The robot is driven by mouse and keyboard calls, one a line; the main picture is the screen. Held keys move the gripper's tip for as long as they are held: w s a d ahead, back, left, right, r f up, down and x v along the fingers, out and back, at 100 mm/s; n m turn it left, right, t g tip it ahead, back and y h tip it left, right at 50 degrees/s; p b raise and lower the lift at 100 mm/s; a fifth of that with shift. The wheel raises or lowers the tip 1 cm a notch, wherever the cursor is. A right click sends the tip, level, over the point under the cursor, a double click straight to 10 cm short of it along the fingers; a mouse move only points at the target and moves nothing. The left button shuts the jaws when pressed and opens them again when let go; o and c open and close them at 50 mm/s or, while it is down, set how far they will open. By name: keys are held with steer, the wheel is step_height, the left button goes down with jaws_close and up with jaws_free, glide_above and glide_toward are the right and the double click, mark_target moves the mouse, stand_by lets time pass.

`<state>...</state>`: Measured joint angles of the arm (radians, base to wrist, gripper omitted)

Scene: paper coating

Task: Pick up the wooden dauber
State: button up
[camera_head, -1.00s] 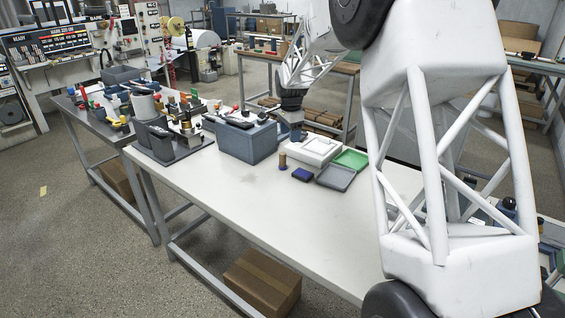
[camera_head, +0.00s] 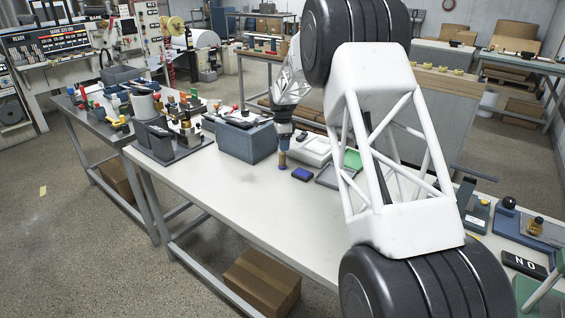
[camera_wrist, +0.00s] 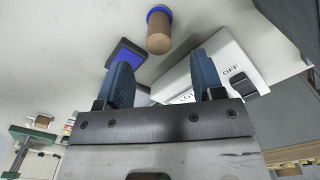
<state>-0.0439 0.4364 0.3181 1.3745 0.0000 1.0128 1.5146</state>
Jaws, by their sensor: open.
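The wooden dauber (camera_head: 282,161) is a short tan cylinder standing on the white table, just left of a blue ink pad (camera_head: 302,174). In the wrist view the dauber (camera_wrist: 158,38) shows a blue end and lies beyond the fingertips, roughly centred between them. My gripper (camera_head: 284,143) is directly above the dauber in the head view. In the wrist view its two blue fingers (camera_wrist: 160,72) are apart with nothing between them. The head view is too small to show the gap between gripper and dauber.
A grey-blue box (camera_head: 246,141) stands close on the left. A white switch box (camera_head: 314,149) is on the right, with a grey tray (camera_head: 330,177) and a partly hidden green tray (camera_head: 352,159). The table's front (camera_head: 230,200) is clear.

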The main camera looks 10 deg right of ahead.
mark_target(283, 153)
steer(key=shift+f, duration=1.3)
steer(key=shift+f, duration=2.6)
steer(key=c, duration=1)
steer(key=shift+r, duration=0.15)
